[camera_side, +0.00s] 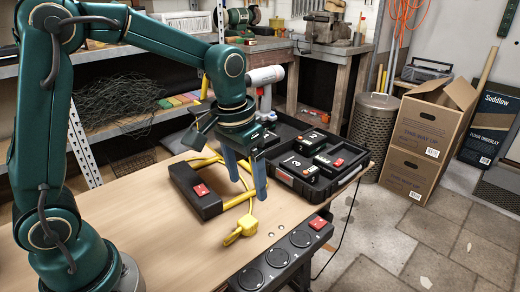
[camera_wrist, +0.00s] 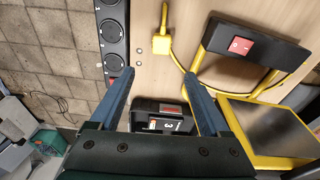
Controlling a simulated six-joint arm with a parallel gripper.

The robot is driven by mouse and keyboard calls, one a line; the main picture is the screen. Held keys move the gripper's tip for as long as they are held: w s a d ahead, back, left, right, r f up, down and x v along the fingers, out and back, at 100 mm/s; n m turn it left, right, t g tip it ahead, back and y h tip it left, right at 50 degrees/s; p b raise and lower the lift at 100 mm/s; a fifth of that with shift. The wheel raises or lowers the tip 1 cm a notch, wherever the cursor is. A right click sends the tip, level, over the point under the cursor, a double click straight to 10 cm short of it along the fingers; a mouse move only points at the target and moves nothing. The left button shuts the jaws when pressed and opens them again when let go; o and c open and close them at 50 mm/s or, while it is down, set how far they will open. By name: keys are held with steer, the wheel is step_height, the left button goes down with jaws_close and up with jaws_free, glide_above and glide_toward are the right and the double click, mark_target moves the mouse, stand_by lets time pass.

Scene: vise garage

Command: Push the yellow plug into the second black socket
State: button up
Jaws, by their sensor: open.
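The yellow plug (camera_side: 240,231) lies on the wooden table near its front edge. It also shows in the wrist view (camera_wrist: 161,43), ahead of my fingertips. The black socket strip (camera_side: 275,258) runs along the table's front edge, with round sockets in a row and a red switch at its far end. In the wrist view the strip (camera_wrist: 113,48) is at the upper left. My gripper (camera_side: 247,188) points down above the table, behind the plug. In the wrist view my gripper (camera_wrist: 158,76) has its fingers wide apart with nothing between them.
A black bar with a red switch (camera_side: 195,190) and yellow tubing lies left of my gripper. A yellow cord runs from the plug towards it. A black case (camera_side: 315,168) with battery-like blocks stands behind my gripper. Bare tabletop (camera_side: 150,235) is free at the left.

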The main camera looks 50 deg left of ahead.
mark_target(248, 220)
steer(key=shift+g, duration=0.7)
steer(key=f, duration=0.4)
steer(key=shift+w, duration=0.2)
steer(key=shift+s+f, duration=0.2)
steer(key=shift+f, duration=0.2)
steer(key=shift+f, duration=0.1)
steer(key=shift+f, duration=2.45)
jaws_close()
